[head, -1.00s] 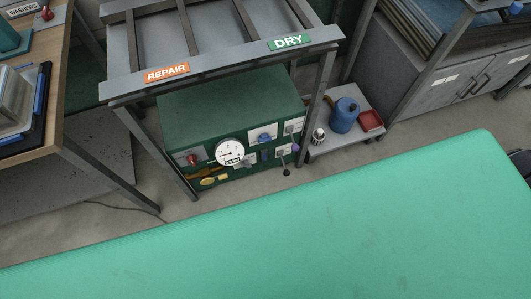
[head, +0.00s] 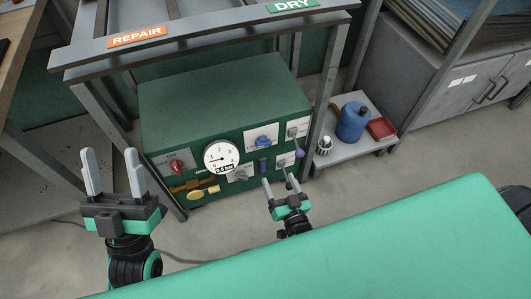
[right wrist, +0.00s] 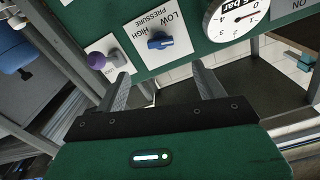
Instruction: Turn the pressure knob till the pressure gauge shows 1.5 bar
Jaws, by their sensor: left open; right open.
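The green box carries a round white pressure gauge (head: 221,157) whose display reads 0.5 bar; it is partly cut off in the right wrist view (right wrist: 236,14). The blue pressure knob (head: 263,141) is on a white plate right of the gauge. In the right wrist view the knob (right wrist: 160,41) shows upside down beside the words LOW, HIGH and PRESSURE. My right gripper (head: 278,182) is open and empty, low in front of the box and apart from the knob. My left gripper (head: 110,165) is open and empty, left of the box.
Nearby on the panel are a red knob (head: 177,167), a yellow handle (head: 195,191) and a purple-ended lever (head: 299,154). A slatted rack (head: 200,30) stands over the box. A low shelf at right holds a blue can (head: 352,121). A green surface (head: 350,240) fills the foreground.

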